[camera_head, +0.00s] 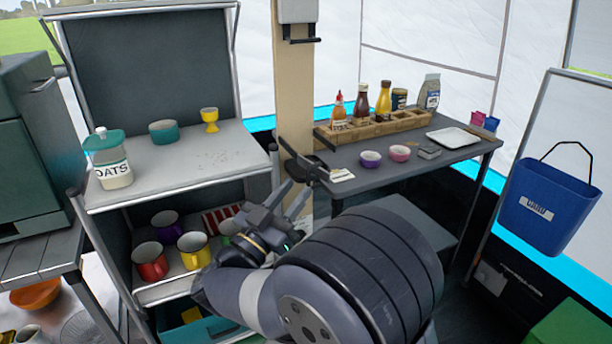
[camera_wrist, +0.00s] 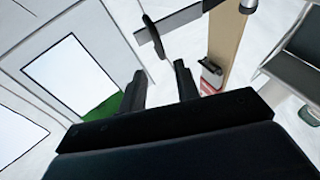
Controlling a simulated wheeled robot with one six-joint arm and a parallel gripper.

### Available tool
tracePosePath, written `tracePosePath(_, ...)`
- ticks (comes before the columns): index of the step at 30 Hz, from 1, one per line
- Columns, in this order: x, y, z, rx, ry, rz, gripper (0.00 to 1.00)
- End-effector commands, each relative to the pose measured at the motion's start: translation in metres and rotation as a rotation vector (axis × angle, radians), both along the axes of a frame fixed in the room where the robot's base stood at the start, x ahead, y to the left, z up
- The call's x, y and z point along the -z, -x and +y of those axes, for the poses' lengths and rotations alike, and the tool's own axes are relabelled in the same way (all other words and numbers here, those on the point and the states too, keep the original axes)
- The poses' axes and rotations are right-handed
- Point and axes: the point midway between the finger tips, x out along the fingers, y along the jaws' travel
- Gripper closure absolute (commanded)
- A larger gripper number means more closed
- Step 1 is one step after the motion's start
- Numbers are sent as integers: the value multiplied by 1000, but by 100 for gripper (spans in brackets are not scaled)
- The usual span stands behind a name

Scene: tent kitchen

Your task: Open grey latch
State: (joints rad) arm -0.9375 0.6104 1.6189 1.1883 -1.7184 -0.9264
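A dark grey latch-like fitting (camera_head: 306,166) sits on the wooden post (camera_head: 294,95) in the head view, with a bar sticking out at an angle. In the wrist view, a dark bar with a short lever (camera_wrist: 152,36) lies ahead of the fingers and looks like the same fitting. My gripper (camera_head: 292,195) is just below it in the head view. In the wrist view my gripper (camera_wrist: 160,82) has its two fingers apart, with nothing between them. The fingertips appear short of the lever; contact cannot be made out.
A shelf unit (camera_head: 190,158) with mugs and an oats jar stands at left. A side table (camera_head: 400,160) with bottles and bowls is at right. A pale box (camera_head: 298,10) is higher on the post. A blue bucket (camera_head: 550,205) hangs at far right.

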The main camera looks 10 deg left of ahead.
Motion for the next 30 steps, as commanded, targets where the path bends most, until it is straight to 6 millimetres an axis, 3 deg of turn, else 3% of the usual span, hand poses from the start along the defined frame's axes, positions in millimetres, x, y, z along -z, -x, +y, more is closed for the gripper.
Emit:
tracePosePath(7,12,25,15,-2,1,0,69)
tracePosePath(18,14,29,16,1,0,0,69)
tracePosePath(23,11,23,12,2,-1,0,69)
tracePosePath(30,-4,-8,-6,5,-3,-2,69)
